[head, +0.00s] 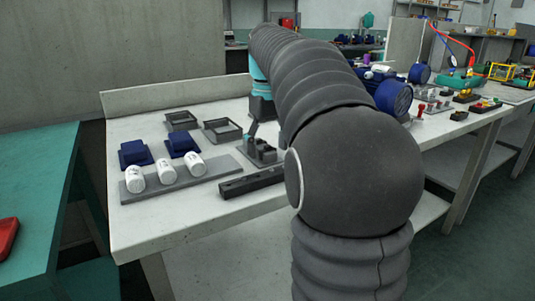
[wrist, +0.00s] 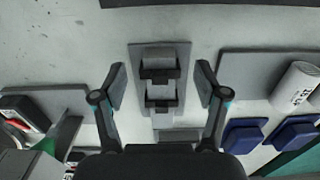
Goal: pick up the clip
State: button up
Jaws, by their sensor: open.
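A grey plate (wrist: 140,64) lies between my fingers in the wrist view, with dark clip-like holders standing on it, one upper (wrist: 160,70) and one lower (wrist: 160,100). I cannot tell for sure which part is the clip. The plate also shows in the head view (head: 262,160), partly hidden by my gripper and arm. My gripper (wrist: 160,80) is open, one finger on each side of the plate. No contact shows between the fingers and the holders. In the head view a finger of my gripper (head: 249,133) is just above the plate.
A dark bar (head: 252,182) lies in front of the plate. White cylinders (head: 166,172) on a grey board, blue blocks (head: 135,153) and dark trays (head: 222,130) are to the left. A blue motor (head: 394,97) stands to the right. The table's front left is clear.

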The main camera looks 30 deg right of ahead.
aim_at(268, 146)
jog(key=shift+f, duration=0.3)
jog(key=c, duration=0.8)
jog(key=shift+r, duration=0.15)
jog(key=shift+r, duration=0.65)
notch_tip(268, 146, up, 3)
jog(key=shift+f+p, duration=0.1)
jog(key=shift+p, duration=0.45)
jog(key=s+d+r+p, duration=0.1)
jog(key=s+d+r, duration=0.5)
jog(key=d, duration=0.4)
jog(key=shift+s+r, duration=0.15)
jog(key=shift+r, duration=0.2)
jog(key=shift+a, duration=0.1)
